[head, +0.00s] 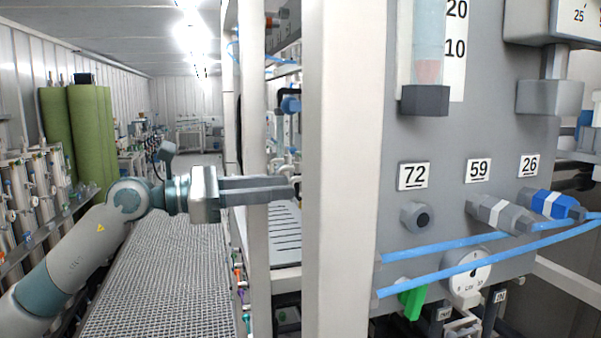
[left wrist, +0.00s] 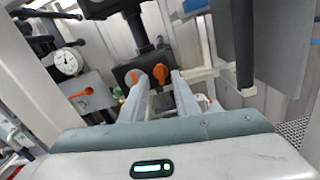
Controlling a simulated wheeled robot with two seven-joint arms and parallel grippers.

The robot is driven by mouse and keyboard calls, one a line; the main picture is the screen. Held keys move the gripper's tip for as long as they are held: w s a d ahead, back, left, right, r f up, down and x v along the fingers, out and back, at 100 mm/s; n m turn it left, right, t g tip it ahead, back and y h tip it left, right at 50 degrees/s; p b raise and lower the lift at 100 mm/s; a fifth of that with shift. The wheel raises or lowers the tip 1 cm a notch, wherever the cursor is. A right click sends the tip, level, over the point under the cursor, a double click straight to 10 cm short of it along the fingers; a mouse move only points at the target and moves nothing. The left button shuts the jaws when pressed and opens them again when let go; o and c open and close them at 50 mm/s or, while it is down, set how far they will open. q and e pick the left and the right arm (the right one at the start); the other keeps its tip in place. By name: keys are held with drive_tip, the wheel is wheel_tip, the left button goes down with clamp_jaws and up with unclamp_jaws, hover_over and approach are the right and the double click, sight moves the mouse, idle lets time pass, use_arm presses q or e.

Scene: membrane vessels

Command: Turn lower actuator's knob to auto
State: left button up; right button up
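My left gripper (head: 292,188) reaches in from the left of the head view, its fingers pointing right, with the tips at the edge of the white post. In the left wrist view, the two fingers of the left gripper (left wrist: 160,79) are apart with nothing held between them. A dark actuator box (left wrist: 145,68) lies just beyond the tips. An orange knob (left wrist: 160,73) on it shows between the fingertips, and another orange knob (left wrist: 132,77) shows beside the left finger. Contact cannot be told, and no auto marking is readable. My right gripper is not in view.
A white upright post (head: 340,170) stands close to the fingertips. A grey panel (head: 440,140) with fittings and blue tubes (head: 455,275) is to the right. A round gauge (left wrist: 67,62) and an orange handle (left wrist: 80,93) sit at the left wrist view's left. The grated walkway (head: 160,275) is clear.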

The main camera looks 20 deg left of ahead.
use_arm(q)
drive_tip(key=shift+p+x, duration=1)
drive_tip(key=shift+x, duration=1.5)
clamp_jaws()
